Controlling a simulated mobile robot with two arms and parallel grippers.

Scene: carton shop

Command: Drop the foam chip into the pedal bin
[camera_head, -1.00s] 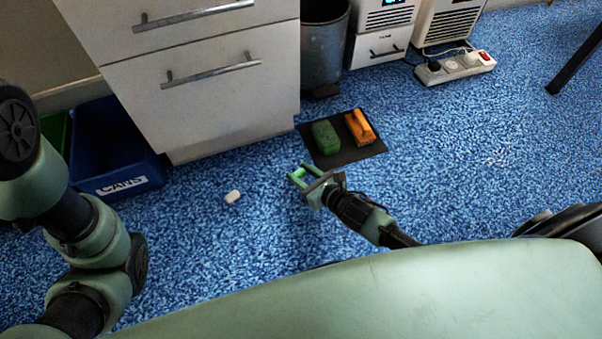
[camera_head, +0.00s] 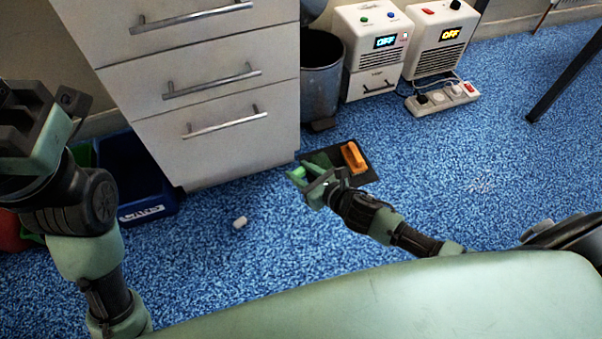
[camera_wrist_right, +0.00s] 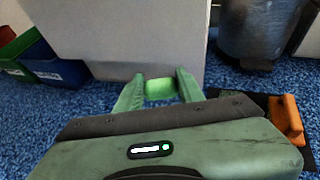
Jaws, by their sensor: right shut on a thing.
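My right gripper (camera_head: 297,174) is shut on a small light-green piece, which I take to be the foam chip (camera_wrist_right: 160,89); it sits between the two green fingertips in the right wrist view. The gripper is above the blue floor, in front of the drawer cabinet's right corner. The pedal bin (camera_head: 322,88), a grey metal bin, stands beyond it, just right of the cabinet; it also shows in the right wrist view (camera_wrist_right: 258,28). A raised lid seems to show at its top. My left arm is at the left edge; its fingers cannot be made out.
A white drawer cabinet (camera_head: 215,95) stands left of the bin. A dark mat (camera_head: 366,174) holds an orange brush-like block (camera_head: 353,156) and a partly hidden green block (camera_head: 319,159). A small white piece (camera_head: 240,222) lies on the floor. A blue crate (camera_head: 145,208), two white machines (camera_head: 372,50) and a power strip (camera_head: 442,99) stand around.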

